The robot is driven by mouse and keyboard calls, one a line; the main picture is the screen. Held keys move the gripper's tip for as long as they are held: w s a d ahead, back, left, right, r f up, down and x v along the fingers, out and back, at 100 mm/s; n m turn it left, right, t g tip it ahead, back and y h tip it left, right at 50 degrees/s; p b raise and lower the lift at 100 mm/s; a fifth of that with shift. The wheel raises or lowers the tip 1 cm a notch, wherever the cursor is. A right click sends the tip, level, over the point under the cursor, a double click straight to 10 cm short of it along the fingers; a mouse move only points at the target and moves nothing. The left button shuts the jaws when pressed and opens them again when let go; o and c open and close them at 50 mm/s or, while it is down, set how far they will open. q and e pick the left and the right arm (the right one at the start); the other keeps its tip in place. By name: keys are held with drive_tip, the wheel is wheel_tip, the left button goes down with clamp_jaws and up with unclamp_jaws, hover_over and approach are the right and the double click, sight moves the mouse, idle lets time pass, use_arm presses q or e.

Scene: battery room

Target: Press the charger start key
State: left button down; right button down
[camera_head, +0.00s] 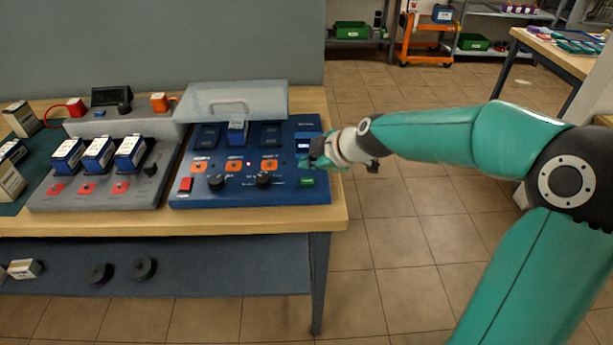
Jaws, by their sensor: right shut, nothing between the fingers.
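The blue charger (225,190) sits on the wooden bench, with a raised clear lid (232,103) behind its bays. A green key (307,182) is at its front right corner, and a red switch (186,184) is at its front left. My right gripper (308,163) is shut and empty over the charger's right side, just behind the green key in the picture. I cannot tell whether it touches the panel. It partly hides the area below the small display (303,144). My left gripper is not in view.
One battery (237,131) stands in a charger bay. Left of the charger, a grey unit (110,198) holds several batteries. The bench's right edge (335,180) is close to the charger. The tiled floor right of the bench is clear, apart from my arm above it.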

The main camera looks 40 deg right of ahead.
drive_tip(key=shift+r+p, duration=0.6)
drive_tip(key=shift+r, duration=0.75)
drive_tip(key=shift+f, duration=0.1)
